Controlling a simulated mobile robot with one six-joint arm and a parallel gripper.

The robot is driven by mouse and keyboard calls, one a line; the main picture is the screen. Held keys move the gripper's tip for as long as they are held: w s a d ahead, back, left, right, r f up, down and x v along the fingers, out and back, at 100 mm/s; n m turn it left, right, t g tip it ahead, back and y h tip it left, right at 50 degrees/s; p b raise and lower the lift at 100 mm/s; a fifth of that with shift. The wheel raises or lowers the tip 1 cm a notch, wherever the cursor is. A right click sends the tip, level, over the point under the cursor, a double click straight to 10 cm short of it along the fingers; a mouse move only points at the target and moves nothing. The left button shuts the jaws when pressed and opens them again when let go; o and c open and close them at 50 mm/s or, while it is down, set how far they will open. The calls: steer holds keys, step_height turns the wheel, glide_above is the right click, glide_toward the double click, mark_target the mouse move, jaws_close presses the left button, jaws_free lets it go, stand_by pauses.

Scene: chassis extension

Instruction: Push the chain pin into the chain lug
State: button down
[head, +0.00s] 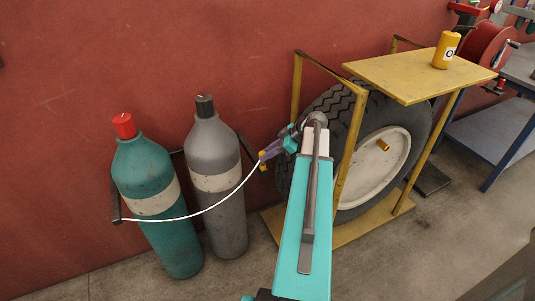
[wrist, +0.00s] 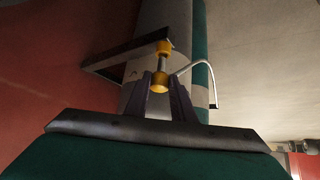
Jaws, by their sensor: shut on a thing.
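My gripper (head: 265,156) is shut on the chain pin, with purple fingers beside the grey cylinder. In the wrist view the chain pin (wrist: 163,62) is a silver shaft with a yellow piece at each end. Its near yellow end sits between my fingertips (wrist: 160,84). A white chain (head: 205,211) sags from the pin across both cylinders to the left bracket arm (head: 116,208). The right bracket arm (wrist: 125,58) reaches to the pin's far yellow end.
A teal cylinder (head: 144,170) with a red cap and a grey cylinder (head: 213,150) stand against the red wall. Right of my arm is a yellow frame (head: 410,72) with a large tyre (head: 345,117) and a yellow canister (head: 446,50) on top. Floor in front is clear.

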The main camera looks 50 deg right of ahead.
steer(key=shift+f+b, duration=0.45)
steer(key=shift+f, duration=0.2)
steer(key=c, duration=1.4)
jaws_free()
steer(key=shift+c, duration=0.2)
steer(key=b+v, duration=0.1)
steer(key=v, duration=1.1)
steer(key=shift+r, duration=0.1)
